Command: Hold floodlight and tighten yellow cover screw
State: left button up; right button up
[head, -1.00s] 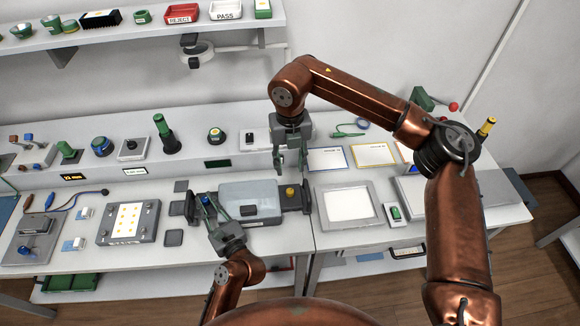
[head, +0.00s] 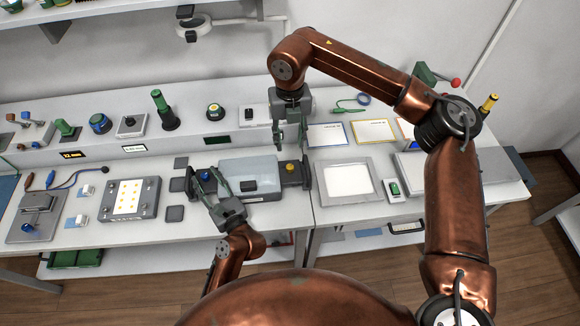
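The floodlight (head: 262,168) is a light grey box lying on the bench, with dark brackets at its left and right ends. A small dark block sits on its front. A round yellow knob-like piece, seemingly the yellow cover screw (head: 290,167), stands by its right end. My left gripper (head: 209,173) is at the floodlight's left end, its fingers spread; a small blue piece shows between them. I cannot tell whether it touches the floodlight. My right gripper (head: 292,148) points down, fingers apart and empty, above and behind the yellow screw.
Left of the floodlight are dark square pads (head: 175,214) and a panel with yellow dots (head: 128,198). To the right lie a white light panel (head: 348,181) and a green switch (head: 393,188). Several lamps and holders stand on the raised back ledge.

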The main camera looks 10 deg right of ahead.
aim_at(218, 196)
pick_arm(q)
jog(key=v, duration=0.7)
jog(key=shift+s+d+r, duration=0.2)
jog(key=shift+r, duration=0.05)
